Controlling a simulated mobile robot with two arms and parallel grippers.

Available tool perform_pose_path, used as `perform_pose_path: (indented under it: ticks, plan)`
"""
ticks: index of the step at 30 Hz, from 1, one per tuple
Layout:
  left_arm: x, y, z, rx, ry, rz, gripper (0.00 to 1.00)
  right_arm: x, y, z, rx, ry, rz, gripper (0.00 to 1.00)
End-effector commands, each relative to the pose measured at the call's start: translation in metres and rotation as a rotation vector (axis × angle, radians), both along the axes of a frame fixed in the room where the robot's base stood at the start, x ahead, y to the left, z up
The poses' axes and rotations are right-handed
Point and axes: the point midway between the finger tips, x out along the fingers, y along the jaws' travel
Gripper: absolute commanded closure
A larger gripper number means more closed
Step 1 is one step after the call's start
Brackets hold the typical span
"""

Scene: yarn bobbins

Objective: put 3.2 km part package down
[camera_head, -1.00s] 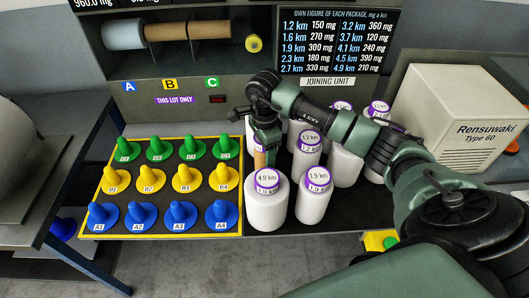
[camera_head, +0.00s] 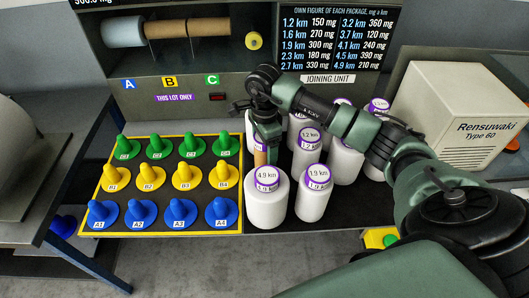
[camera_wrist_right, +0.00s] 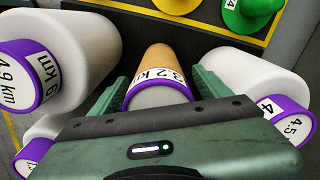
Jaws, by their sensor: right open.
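The 3.2 km package (camera_wrist_right: 160,78) has a tan side and a purple label band with "3.2 k" readable. It stands between the fingers of my right gripper (camera_wrist_right: 160,92), which is open around it in the right wrist view. In the head view its tan side (camera_head: 260,158) shows below my right gripper (camera_head: 266,140), behind the white 4.9 km package (camera_head: 266,205). Its base is hidden there. My left gripper is not in view.
White packages crowd close around, including the 1.9 km (camera_head: 314,200) and 1.2 km (camera_head: 306,150) ones. The yellow-edged board (camera_head: 98,190) with blue, yellow and green pegs lies to the left. A Rensuwaki box (camera_head: 450,115) stands at the right.

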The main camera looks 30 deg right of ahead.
Motion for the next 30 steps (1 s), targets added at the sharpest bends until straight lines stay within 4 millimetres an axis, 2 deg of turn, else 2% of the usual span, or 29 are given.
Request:
perform_pose_path:
  ticks: [1,9,15,21,30]
  plan:
    - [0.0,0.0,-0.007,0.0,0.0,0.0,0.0,0.001,-0.001,0.008,-0.002,-0.006,0.001,0.23]
    - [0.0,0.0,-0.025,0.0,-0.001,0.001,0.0,0.001,0.0,0.067,-0.001,-0.007,0.001,0.23]
    - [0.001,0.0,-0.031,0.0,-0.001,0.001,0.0,0.001,0.0,0.097,0.0,-0.004,0.001,0.23]
    - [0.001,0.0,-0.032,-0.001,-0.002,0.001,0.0,0.0,0.0,0.107,0.0,0.0,0.001,0.23]
    - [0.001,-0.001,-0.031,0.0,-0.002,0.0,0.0,0.0,0.0,0.107,0.0,0.0,0.001,0.23]
